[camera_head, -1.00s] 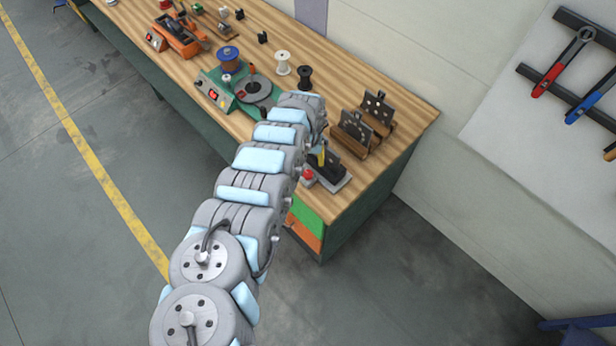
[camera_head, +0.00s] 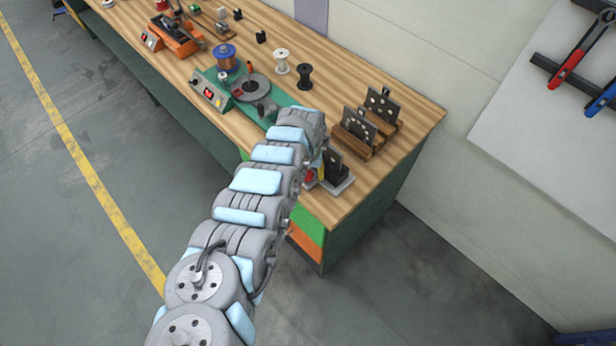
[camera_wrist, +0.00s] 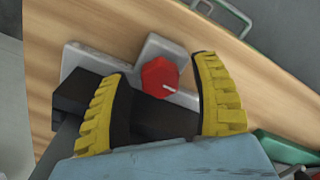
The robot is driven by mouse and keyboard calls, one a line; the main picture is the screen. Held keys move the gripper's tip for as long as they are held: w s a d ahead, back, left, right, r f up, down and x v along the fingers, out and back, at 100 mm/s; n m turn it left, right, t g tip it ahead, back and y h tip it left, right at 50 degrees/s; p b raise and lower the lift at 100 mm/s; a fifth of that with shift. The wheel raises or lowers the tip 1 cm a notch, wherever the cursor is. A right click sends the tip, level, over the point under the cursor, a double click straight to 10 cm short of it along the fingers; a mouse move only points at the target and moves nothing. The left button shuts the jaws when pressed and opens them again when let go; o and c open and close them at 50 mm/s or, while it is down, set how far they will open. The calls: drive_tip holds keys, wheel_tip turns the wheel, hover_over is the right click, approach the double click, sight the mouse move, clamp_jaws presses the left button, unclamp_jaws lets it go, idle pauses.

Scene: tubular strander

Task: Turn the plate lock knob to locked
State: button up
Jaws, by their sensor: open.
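The plate lock knob (camera_wrist: 160,77) is red and faceted, with a white pointer line toward its right side in the wrist view. It sits on a grey bracket of the fixture (camera_wrist: 85,58), beside a black upright block (camera_wrist: 75,97). My gripper (camera_wrist: 167,68) has yellow ribbed fingers spread apart, one on each side of the knob, with visible gaps; I cannot tell if either touches it. In the head view the knob (camera_head: 309,176) shows small beside my arm, and the fixture (camera_head: 338,182) stands near the bench's front right corner. My fingers are mostly hidden there by my arm.
The wooden bench (camera_head: 395,165) holds a plate rack (camera_head: 360,140) just behind the fixture. A green winding machine (camera_head: 215,95) and spools (camera_head: 304,76) stand to the left. Tools hang on the right wall.

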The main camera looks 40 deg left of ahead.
clamp_jaws()
drive_tip(key=shift+m, duration=0.7)
unclamp_jaws()
drive_tip(key=shift+r, duration=0.1)
